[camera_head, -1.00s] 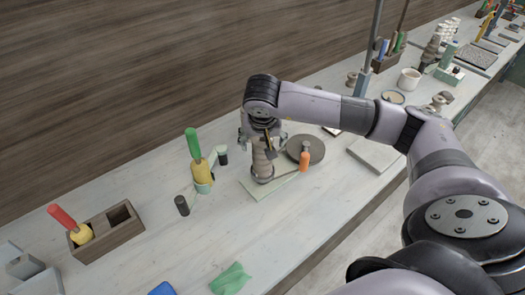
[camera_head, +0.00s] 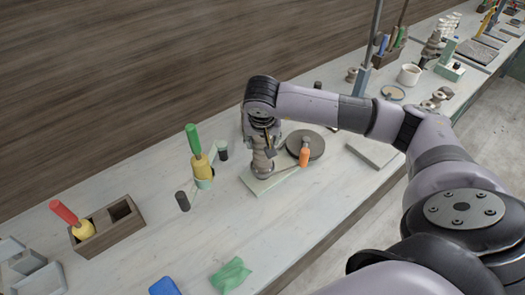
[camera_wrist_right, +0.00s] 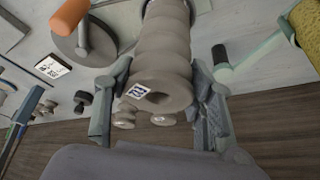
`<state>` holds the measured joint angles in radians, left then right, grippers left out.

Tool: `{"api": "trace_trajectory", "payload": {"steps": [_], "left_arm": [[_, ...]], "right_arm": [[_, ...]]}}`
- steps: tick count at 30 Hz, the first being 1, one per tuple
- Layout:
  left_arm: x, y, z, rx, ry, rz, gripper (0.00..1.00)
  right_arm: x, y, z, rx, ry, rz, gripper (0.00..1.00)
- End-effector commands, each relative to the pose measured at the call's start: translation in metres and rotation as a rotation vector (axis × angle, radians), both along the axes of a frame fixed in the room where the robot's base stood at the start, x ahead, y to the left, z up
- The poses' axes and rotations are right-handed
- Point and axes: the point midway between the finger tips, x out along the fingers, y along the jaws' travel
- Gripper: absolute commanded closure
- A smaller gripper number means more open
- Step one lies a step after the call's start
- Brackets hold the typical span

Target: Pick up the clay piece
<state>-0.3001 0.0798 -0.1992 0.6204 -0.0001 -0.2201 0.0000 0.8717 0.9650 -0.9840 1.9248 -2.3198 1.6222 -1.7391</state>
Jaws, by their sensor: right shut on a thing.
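The clay piece (camera_head: 263,160) is a grey-brown, ringed, upright column over a pale green board (camera_head: 267,183). Its lower end appears to be at the board; I cannot tell whether it touches. My right gripper (camera_head: 262,141) comes down from above and is shut around its upper part. In the right wrist view, the clay piece (camera_wrist_right: 164,45) lies between the two fingers of the gripper (camera_wrist_right: 160,82), and its near end, with a hollow and a small white label, faces the camera. My left gripper is not in view.
An orange-handled tool (camera_head: 304,156) and a dark round disc (camera_head: 305,144) stand close right of the clay. A green-and-yellow tool (camera_head: 202,165) and dark cylinders stand left. A wooden box (camera_head: 108,229) and green cloth (camera_head: 231,276) lie nearer. The front middle bench is mostly clear.

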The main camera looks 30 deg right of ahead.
Motion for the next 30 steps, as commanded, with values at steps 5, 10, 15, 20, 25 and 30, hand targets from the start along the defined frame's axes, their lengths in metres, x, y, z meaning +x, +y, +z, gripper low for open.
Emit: {"api": "trace_trajectory", "payload": {"steps": [5, 10, 15, 20, 25, 30], "left_arm": [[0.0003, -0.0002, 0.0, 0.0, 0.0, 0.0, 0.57], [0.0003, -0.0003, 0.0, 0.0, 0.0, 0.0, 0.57], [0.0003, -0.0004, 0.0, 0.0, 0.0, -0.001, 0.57], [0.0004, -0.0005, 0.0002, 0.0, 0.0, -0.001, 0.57], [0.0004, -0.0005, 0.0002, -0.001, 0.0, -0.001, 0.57], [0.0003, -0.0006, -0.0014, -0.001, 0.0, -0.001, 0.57]], "right_arm": [[0.0, -0.0001, 0.0002, 0.0, 0.0, 0.0, 0.8], [-0.0001, -0.0002, 0.0002, 0.0, 0.0, 0.0, 0.91], [-0.0001, -0.0002, 0.0002, 0.0, 0.0, 0.0, 1.0], [0.0008, -0.0003, 0.0016, -0.001, -0.003, -0.001, 1.0], [0.0008, -0.0003, 0.0016, -0.001, -0.003, -0.001, 1.0], [0.0014, -0.0002, 0.0056, 0.001, -0.005, -0.001, 1.0]]}}
